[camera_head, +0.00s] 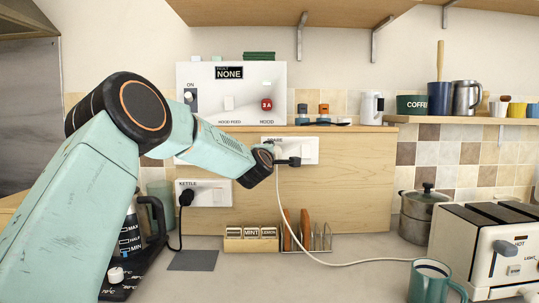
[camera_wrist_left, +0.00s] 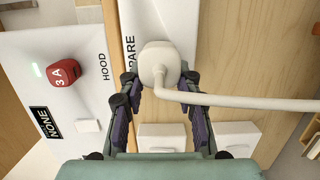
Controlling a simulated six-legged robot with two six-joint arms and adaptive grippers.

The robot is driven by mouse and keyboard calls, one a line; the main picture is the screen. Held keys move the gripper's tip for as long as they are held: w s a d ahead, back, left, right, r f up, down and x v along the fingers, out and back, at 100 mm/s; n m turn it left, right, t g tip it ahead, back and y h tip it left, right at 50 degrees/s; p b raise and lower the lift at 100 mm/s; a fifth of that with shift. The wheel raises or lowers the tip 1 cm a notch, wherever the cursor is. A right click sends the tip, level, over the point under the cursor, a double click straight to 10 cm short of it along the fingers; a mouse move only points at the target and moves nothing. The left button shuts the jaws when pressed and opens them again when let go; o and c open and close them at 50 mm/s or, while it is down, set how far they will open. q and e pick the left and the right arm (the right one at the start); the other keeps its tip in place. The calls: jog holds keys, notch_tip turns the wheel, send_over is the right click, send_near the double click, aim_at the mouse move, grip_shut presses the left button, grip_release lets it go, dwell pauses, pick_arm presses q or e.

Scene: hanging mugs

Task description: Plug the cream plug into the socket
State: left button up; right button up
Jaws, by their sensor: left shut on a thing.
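The cream plug (camera_wrist_left: 158,60) is between the two fingers of my left gripper (camera_wrist_left: 160,82), which is shut on it. Its cream cable (camera_wrist_left: 245,103) leaves to the right in the wrist view. The plug is in front of the white socket plate marked SPARE (camera_wrist_left: 130,22). The plug hides the plate's holes, and I cannot tell whether its pins are in. In the head view my left gripper (camera_head: 283,158) is at the SPARE socket plate (camera_head: 308,148), and the cable (camera_head: 281,205) hangs down and runs right along the counter. My right gripper is not in view.
A white panel (camera_head: 228,78) with a red 3A piece (camera_head: 266,104) is above the socket. A black plug (camera_head: 186,197) is in the KETTLE socket (camera_head: 213,190). A rack (camera_head: 318,240), a pot (camera_head: 424,215), a toaster (camera_head: 480,240) and a green mug (camera_head: 428,283) stand on the counter.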

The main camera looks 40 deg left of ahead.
pick_arm(q)
jog(key=shift+w+a, duration=0.25)
jog(key=shift+w, duration=0.05)
jog(key=o, duration=1.2)
jog(key=shift+s, duration=0.1)
jog(key=v, duration=1.1)
jog(key=shift+s+d, duration=0.25)
jog(key=shift+s, duration=0.1)
jog(key=shift+c, duration=0.4)
